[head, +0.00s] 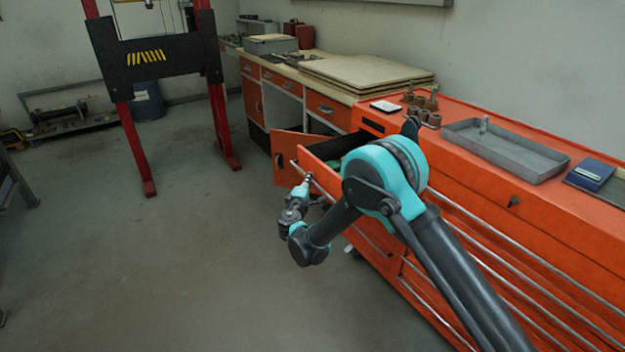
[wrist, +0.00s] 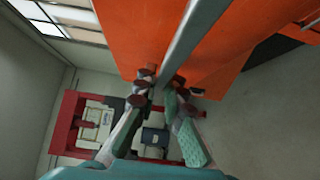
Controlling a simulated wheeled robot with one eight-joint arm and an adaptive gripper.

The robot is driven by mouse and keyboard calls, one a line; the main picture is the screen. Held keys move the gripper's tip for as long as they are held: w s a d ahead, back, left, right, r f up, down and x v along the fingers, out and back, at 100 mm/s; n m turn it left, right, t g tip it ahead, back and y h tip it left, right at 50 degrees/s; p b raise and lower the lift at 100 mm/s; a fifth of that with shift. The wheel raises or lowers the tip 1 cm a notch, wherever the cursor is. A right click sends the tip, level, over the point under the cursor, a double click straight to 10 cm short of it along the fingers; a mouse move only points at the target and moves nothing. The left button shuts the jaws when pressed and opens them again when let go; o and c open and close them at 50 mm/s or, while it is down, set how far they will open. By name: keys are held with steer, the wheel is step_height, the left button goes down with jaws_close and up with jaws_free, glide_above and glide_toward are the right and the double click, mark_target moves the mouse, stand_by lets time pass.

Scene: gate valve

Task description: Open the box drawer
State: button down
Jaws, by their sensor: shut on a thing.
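The orange tool box (head: 540,215) stands at right, and its top-left drawer (head: 330,178) is pulled out, with its dark inside partly showing. A long metal handle runs along the drawer front. My gripper (head: 304,187) is at the far end of this handle, shut on it. In the wrist view, the handle (wrist: 203,28) runs down between the fingertips of my gripper (wrist: 160,84), in front of an orange face. My arm hides part of the drawer and the box front.
A grey tray (head: 505,150), metal fittings (head: 424,108) and a blue box (head: 590,174) lie on the tool box. A red-posted stand (head: 135,130) is at back left.

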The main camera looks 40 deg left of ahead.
steer(key=c, duration=1.6)
jaws_free()
steer(key=v, duration=1.2)
